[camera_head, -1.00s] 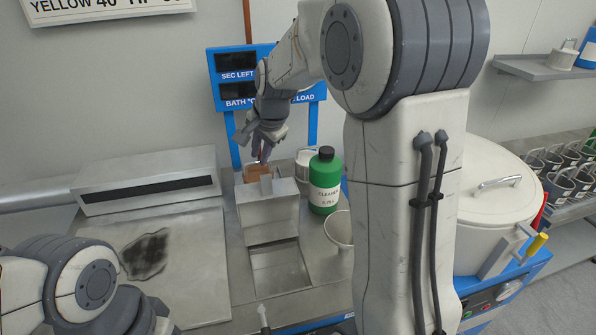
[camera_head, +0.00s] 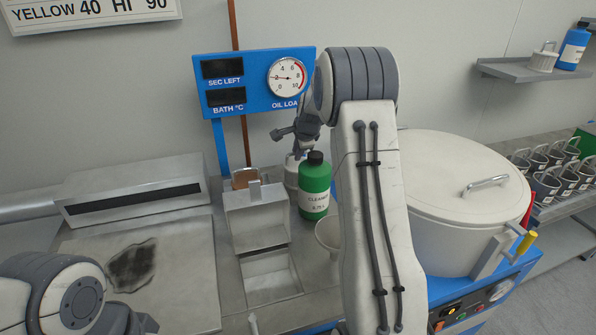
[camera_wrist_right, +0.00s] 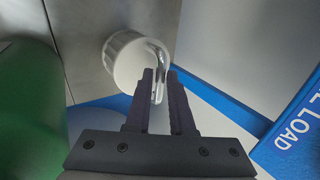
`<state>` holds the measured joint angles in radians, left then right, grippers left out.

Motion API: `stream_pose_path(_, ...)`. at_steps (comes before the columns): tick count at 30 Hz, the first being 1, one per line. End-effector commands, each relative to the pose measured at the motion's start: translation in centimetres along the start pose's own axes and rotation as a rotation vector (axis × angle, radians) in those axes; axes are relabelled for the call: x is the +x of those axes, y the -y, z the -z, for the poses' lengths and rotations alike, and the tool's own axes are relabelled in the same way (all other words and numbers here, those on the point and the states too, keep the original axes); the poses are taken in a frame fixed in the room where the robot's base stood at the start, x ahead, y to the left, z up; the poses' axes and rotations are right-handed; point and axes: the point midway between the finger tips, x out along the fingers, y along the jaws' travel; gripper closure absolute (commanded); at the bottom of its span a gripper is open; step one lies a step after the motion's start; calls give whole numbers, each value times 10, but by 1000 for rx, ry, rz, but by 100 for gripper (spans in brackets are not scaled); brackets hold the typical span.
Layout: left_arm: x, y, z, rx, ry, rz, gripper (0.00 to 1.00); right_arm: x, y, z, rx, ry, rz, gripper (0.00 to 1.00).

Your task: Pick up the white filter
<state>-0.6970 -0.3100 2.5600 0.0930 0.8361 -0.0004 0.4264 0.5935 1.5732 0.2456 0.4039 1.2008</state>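The white filter (camera_wrist_right: 128,62) is a white cylinder with a metal loop handle, seen close up in the right wrist view. In the head view it shows in part (camera_head: 291,172), standing behind the green bottle. My right gripper (camera_wrist_right: 161,80) is open, with its two fingertips on either side of the handle; I cannot tell whether they touch it. In the head view the right gripper (camera_head: 296,150) is just above the filter, partly hidden by its own wrist and arm. My left arm shows at the lower left, but its gripper is out of view.
The green cleaner bottle (camera_head: 314,190) stands close in front of the filter. A metal box with a brown item (camera_head: 243,178) is to the left. A pale cup (camera_head: 328,232) and a large lidded drum (camera_head: 455,195) are to the right. The blue gauge panel (camera_head: 240,103) stands behind.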

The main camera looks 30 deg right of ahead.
Motion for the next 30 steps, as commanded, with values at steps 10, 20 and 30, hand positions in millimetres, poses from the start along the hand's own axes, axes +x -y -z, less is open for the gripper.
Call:
stream_pose_path(10,-4,0,0,0,0,0,50,19,0,0,-1,0,1,79)
stream_pose_path(20,-4,0,0,0,0,0,50,19,0,0,-1,0,1,100)
stream_pose_path(30,-4,0,0,0,0,0,50,19,0,0,-1,0,1,100)
